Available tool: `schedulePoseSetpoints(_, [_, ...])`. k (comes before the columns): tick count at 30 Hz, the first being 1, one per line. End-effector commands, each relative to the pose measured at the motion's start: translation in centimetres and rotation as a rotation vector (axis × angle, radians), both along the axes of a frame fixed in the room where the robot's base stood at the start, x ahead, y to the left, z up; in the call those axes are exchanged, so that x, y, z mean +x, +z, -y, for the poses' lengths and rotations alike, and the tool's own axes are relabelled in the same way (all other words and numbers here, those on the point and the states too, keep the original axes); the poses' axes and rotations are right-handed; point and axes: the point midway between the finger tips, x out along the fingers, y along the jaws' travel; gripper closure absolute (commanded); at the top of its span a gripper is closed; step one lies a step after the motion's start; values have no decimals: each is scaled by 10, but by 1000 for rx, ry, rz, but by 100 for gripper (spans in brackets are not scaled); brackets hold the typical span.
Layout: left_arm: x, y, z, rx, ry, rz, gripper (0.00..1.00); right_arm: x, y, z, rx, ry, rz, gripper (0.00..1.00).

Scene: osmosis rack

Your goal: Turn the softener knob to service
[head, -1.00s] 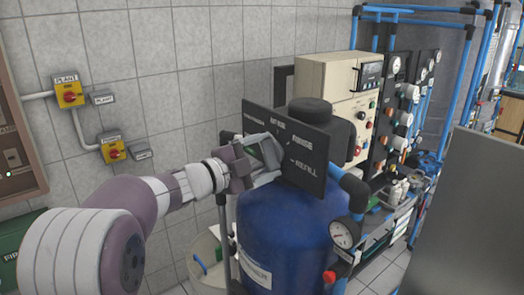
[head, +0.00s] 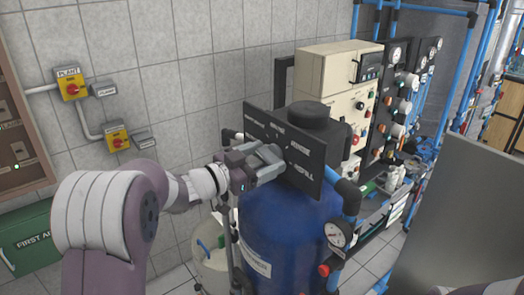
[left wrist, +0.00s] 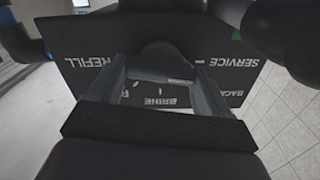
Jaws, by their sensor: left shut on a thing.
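The softener's dark label panel (head: 290,150) stands on top of the blue softener tank (head: 285,225). In the left wrist view the panel (left wrist: 75,45) shows the words REFILL at left, SERVICE at right and BRINE below. My left gripper (head: 266,162) is at the panel's face. In the left wrist view my left gripper (left wrist: 165,85) has its fingers either side of the dark knob (left wrist: 165,58) and is shut on it. The knob's pointing direction is unclear, since the fingers hide much of it. My right gripper is not in view.
A pressure gauge (head: 338,233) and blue pipes are at the tank's right. A cream control box (head: 335,90) stands behind. A large grey panel (head: 470,200) fills the right side. Wall switches (head: 72,85) and a green first aid box (head: 32,240) are at left.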

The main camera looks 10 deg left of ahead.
Motion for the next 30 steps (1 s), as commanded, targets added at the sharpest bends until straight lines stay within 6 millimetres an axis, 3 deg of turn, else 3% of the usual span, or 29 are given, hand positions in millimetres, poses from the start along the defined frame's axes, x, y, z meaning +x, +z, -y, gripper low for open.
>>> schedulePoseSetpoints(1, [0, 7, 0, -22, 0, -9, 51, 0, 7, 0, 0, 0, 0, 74])
schedulePoseSetpoints(9, [1, 6, 0, -121, -1, -83, 52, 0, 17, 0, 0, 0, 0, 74])
schedulePoseSetpoints(29, [1, 6, -1, -164, -1, -114, 52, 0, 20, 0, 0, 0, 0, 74])
schedulePoseSetpoints(30, [1, 6, -1, -164, -1, -114, 12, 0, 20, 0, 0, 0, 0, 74])
